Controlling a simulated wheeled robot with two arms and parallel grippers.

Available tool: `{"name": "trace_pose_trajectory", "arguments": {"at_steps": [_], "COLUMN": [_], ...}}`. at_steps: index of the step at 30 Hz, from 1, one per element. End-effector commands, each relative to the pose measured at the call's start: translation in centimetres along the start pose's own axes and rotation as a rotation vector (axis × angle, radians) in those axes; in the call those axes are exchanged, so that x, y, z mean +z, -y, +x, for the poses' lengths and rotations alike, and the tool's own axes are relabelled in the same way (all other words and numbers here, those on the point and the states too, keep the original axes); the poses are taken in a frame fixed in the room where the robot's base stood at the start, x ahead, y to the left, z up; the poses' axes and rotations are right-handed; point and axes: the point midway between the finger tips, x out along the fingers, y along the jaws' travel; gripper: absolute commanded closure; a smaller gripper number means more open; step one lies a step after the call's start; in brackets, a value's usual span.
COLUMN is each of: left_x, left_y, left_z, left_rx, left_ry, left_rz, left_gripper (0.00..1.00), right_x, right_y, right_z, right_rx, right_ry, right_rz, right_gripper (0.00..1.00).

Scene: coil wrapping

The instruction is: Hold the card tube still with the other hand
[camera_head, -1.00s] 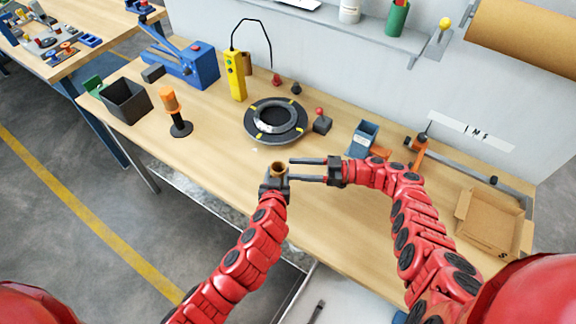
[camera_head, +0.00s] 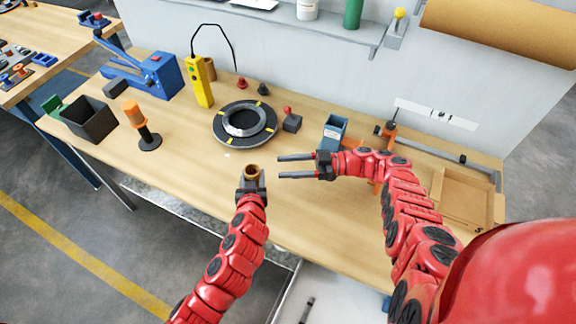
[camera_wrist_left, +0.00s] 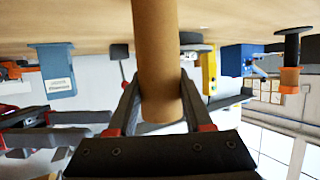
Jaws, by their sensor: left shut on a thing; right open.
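The brown card tube (camera_head: 252,171) is in my left gripper (camera_head: 252,183), near the front of the bench. In the left wrist view the tube (camera_wrist_left: 157,50) runs between the two fingers, which are shut on it. My right gripper (camera_head: 297,166) is to the right of the tube. Its two fingers are apart, empty and point left toward the tube, with a gap between their tips and it. In the left wrist view dark fingers of the right gripper show at the left. The lower part of the tube is hidden by the left gripper in the head view.
A dark round turntable with a grey coil (camera_head: 245,121) lies behind the tube. An orange-topped spool (camera_head: 140,125) and a black bin (camera_head: 91,118) stand at the left. A blue bin (camera_head: 333,133) and a cardboard box (camera_head: 466,200) are at the right. Bench around the tube is clear.

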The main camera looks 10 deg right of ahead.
Motion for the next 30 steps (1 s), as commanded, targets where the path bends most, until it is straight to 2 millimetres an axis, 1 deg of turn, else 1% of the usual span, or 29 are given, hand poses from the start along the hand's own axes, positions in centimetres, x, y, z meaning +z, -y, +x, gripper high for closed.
{"name": "trace_pose_trajectory", "arguments": {"at_steps": [1, 3, 4, 8, 9, 17, 21, 23, 26, 30], "left_x": [0.6, 0.6, 0.6, 0.5, 0.4, 0.2, 0.2, 0.1, 0.3, 0.3], "left_y": [0.0, 0.0, 0.0, 0.0, 0.0, 0.0, -0.1, -0.1, 0.0, -0.1], "left_z": [0.0, 0.0, 0.0, 0.0, 0.0, 0.0, -0.5, -1.1, -2.6, -5.5], "left_rx": [0.001, 0.001, 0.001, 0.001, 0.001, 0.000, 0.002, 0.004, 0.001, 0.004], "left_ry": [0.012, 0.012, 0.012, 0.009, 0.008, 0.005, 0.003, 0.001, 0.006, 0.004], "left_rz": [-0.004, -0.004, -0.004, -0.003, -0.003, -0.001, -0.001, -0.001, 0.000, 0.000], "left_gripper": [1.00, 1.00, 0.46, 0.23, 0.15, 0.15, 0.15, 0.15, 0.15, 0.15], "right_x": [0.1, 0.1, 0.1, 0.1, 0.0, 0.0, 0.0, 0.0, 0.0, 0.0], "right_y": [0.0, 0.0, 0.0, 0.0, 0.0, 0.0, 0.0, 0.0, 0.0, 0.0], "right_z": [0.0, 0.0, 0.0, 0.0, 0.0, 0.0, 0.0, 0.0, 0.0, 0.0], "right_rx": [0.000, 0.000, 0.000, 0.000, 0.000, 0.000, -0.001, -0.001, 0.000, -0.001], "right_ry": [0.000, 0.000, 0.000, 0.000, 0.000, 0.000, 0.000, 0.000, 0.000, 0.000], "right_rz": [0.000, 0.000, 0.000, 0.000, 0.000, 0.000, 0.000, 0.000, 0.000, 0.000], "right_gripper": [0.45, 0.45, 0.45, 0.45, 0.45, 0.45, 0.45, 0.45, 0.45, 0.45]}}
